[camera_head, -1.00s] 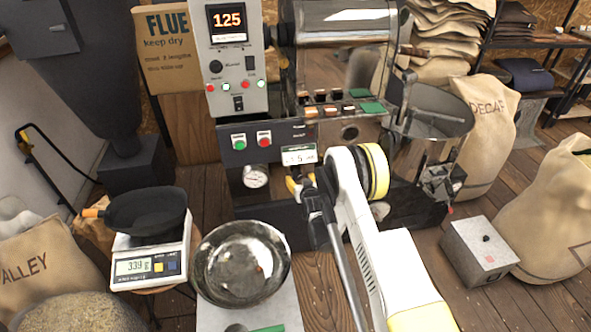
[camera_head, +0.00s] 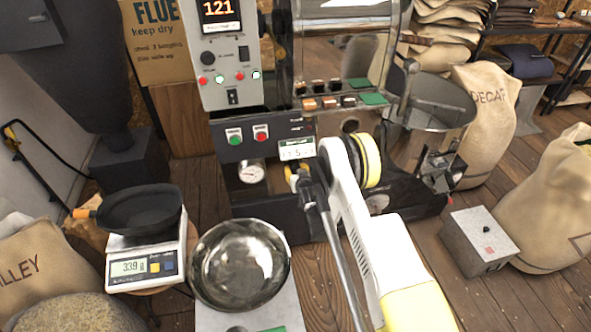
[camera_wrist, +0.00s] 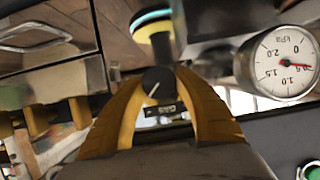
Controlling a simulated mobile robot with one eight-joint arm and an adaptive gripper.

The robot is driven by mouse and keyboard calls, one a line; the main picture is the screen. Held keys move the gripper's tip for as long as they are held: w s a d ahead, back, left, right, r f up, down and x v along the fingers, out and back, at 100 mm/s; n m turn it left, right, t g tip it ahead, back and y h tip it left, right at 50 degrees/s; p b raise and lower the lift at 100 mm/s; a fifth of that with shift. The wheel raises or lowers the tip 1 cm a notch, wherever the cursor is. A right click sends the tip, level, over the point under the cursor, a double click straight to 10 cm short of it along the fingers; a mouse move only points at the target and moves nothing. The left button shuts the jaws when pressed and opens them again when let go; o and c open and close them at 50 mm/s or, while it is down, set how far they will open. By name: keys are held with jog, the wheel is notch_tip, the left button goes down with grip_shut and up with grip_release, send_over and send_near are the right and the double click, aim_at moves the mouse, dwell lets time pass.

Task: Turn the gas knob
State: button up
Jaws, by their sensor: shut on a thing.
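The gas knob (camera_wrist: 158,84) is a small black dial with a white pointer line, seen in the wrist view between my yellow fingertips. My gripper (camera_wrist: 158,92) is shut on it. In the head view my gripper (camera_head: 294,180) is at the lower front of the roaster, and my arm hides most of it and the knob. A round white pressure gauge (camera_wrist: 284,62) marked kPa sits beside the knob. Its red needle points close to 0.5. The gauge also shows in the head view (camera_head: 250,173), left of my gripper.
The roaster's control box (camera_head: 223,60) reads 121. Green and red buttons (camera_head: 247,136) sit above the gauge. A metal bowl (camera_head: 240,265) and a scale (camera_head: 147,262) with a black pan stand in front. A grey box (camera_head: 480,241) is on the floor at right.

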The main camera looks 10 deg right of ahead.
jog(key=shift+w+a+n+h, duration=0.1)
jog(key=shift+a+n+h, duration=0.05)
jog(key=shift+n+h, duration=1.25)
jog(key=shift+n, duration=0.6)
jog(key=o, duration=1.2)
